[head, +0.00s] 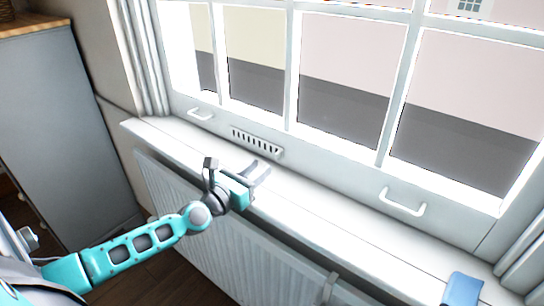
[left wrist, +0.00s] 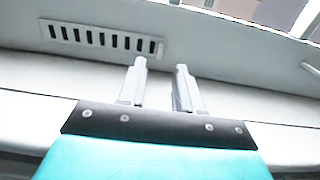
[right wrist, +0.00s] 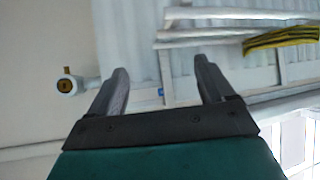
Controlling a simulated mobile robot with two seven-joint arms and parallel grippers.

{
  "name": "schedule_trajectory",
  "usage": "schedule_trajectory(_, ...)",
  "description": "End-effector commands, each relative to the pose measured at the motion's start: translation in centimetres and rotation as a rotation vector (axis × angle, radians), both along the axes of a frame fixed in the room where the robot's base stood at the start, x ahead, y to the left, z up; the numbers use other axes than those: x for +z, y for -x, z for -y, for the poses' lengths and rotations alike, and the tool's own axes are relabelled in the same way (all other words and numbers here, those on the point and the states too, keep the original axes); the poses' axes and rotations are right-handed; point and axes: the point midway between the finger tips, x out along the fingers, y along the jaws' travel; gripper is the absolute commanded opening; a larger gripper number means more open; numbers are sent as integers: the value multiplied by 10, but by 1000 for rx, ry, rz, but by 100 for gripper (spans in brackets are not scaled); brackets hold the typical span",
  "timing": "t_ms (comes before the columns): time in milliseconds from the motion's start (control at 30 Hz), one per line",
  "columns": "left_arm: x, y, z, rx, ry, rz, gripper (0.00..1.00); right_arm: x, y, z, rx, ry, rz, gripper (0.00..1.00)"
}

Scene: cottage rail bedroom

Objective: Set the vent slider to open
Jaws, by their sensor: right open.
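The white vent (head: 257,142) with a row of dark slots is set in the lower window frame, above the sill. It also shows in the left wrist view (left wrist: 85,37), with a small pale tab (left wrist: 154,47) at its right end, which may be the slider. My left gripper (head: 262,172) is over the sill, in front of and below the vent's right end. In the left wrist view its fingers (left wrist: 160,66) are apart with nothing between them, right of the vent and not touching it. My right gripper (right wrist: 160,66) is open and empty in the right wrist view.
Two white handles, left (head: 200,115) and right (head: 403,203), stick out of the window frame. The sill (head: 330,213) is mostly clear, with a blue object (head: 463,289) at its right. A radiator (head: 190,205) is below. The right wrist view shows a valve (right wrist: 68,85) and yellow-black striped cloth (right wrist: 282,38).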

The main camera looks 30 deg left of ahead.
Motion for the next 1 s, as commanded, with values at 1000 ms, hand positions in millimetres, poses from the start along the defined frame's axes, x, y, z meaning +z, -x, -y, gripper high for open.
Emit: schedule_trajectory(1000,0,-63,5,-1,-1,-1,22,-1,0,0,1,1,1,82)
